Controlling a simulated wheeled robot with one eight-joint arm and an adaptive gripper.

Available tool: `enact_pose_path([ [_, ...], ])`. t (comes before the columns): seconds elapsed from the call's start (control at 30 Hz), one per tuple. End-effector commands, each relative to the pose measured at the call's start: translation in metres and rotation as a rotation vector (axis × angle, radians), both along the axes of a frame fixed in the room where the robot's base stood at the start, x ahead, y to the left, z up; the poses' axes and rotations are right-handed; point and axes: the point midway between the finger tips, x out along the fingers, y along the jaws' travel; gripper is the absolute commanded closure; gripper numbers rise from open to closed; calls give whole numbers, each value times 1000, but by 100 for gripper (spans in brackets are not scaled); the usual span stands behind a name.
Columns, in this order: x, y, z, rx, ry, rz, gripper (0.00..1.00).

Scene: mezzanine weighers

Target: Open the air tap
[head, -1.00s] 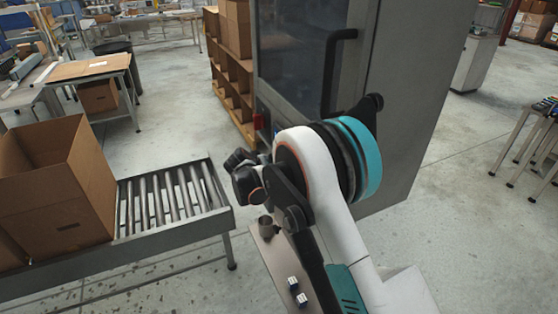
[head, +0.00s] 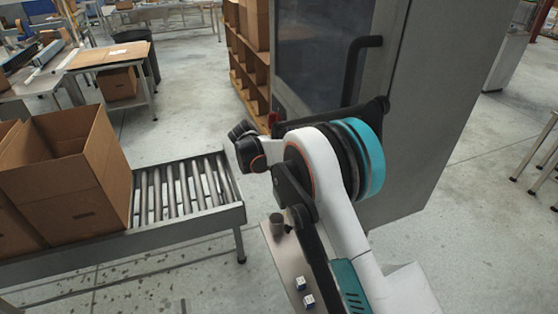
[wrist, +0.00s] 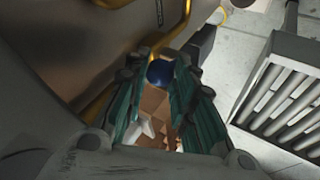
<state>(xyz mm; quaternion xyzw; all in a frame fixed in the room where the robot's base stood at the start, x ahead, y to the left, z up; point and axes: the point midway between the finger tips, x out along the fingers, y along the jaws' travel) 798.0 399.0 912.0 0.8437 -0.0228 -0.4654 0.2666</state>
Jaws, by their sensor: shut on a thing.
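In the wrist view a round blue knob (wrist: 160,73), which looks like part of the air tap, sits between my fingertips beside a bent yellow pipe (wrist: 182,30). My gripper (wrist: 161,80) has green-padded fingers, one on each side of the knob, and is shut on it. The fingers hide part of it, and the tap's exact setting cannot be told. A small red part (head: 272,119) shows at the cabinet's left edge.
A roller conveyor (head: 185,190) with an open cardboard box (head: 75,190) stands left of my arm, and its rollers (wrist: 285,95) show in the wrist view. A black handle (head: 358,70) stands out from the cabinet door.

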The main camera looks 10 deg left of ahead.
Motion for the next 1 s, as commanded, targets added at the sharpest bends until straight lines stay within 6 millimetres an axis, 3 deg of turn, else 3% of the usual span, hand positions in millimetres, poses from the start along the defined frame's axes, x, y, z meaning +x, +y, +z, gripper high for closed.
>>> enact_pose_path([
  [0.1,2,1,1,1,-6,3,100],
  [0.13,2,1,1,1,-6,3,74],
  [0.2,2,1,1,3,-6,3,58],
  [0.23,2,1,1,3,-5,2,55],
  [0.73,0,-2,0,10,-16,-1,55],
  [1.0,4,-11,-11,123,-184,0,55],
])
